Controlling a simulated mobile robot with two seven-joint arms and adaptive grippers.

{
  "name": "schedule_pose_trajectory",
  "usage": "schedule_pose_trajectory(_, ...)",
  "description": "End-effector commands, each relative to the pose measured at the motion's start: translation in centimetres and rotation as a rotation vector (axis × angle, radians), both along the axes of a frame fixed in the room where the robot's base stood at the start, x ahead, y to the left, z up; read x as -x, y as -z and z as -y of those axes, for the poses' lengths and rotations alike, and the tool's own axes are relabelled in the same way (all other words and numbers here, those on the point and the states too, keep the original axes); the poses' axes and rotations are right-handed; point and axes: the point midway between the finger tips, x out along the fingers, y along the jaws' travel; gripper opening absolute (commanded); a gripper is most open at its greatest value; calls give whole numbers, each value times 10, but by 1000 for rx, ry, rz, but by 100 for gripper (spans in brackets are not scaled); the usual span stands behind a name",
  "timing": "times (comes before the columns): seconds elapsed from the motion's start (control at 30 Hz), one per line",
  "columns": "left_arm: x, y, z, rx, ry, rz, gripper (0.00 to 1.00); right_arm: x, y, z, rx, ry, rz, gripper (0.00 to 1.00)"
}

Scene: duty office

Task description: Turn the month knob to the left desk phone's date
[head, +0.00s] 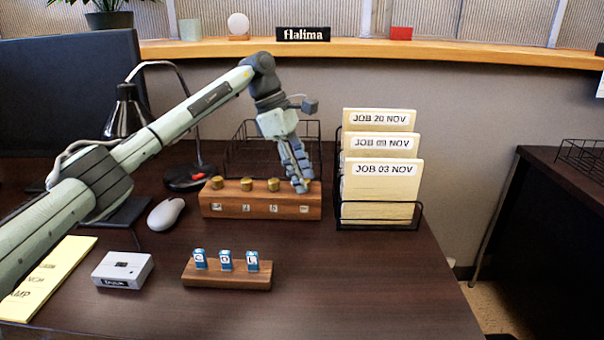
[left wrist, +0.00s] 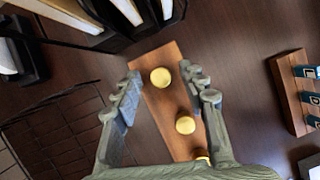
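A wooden block (head: 240,210) with brass knobs stands near the back of the desk. Three knobs show in the head view: left (head: 217,182), middle (head: 246,185) and right (head: 273,185). Small pale labels on its front are too small to read. My left gripper (head: 300,184) points down over the block's right end and hides what is there. In the left wrist view it is open (left wrist: 160,98), with a round brass knob (left wrist: 160,78) between its fingers, apparently untouched. Another knob (left wrist: 185,125) lies nearer the palm. My right gripper and any desk phone are not in view.
A black wire rack (head: 385,227) with folders marked JOB 20, 09 and 03 NOV stands close right of the gripper. A lamp (head: 128,112), mouse (head: 166,213), small grey box (head: 122,270) and wooden stand with blue tiles (head: 226,275) are also here. The front right desk is clear.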

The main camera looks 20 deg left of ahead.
Motion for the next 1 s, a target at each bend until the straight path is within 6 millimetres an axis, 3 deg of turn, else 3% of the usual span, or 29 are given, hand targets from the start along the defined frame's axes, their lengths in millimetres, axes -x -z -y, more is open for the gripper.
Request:
schedule_pose_trajectory(0.27,0,-10,-4,-1,-1,0,42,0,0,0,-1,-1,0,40)
schedule_pose_trajectory(0.7,2,-90,-37,1,-2,2,42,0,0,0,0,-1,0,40)
schedule_pose_trajectory(1.0,2,-111,-46,0,0,0,42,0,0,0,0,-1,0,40)
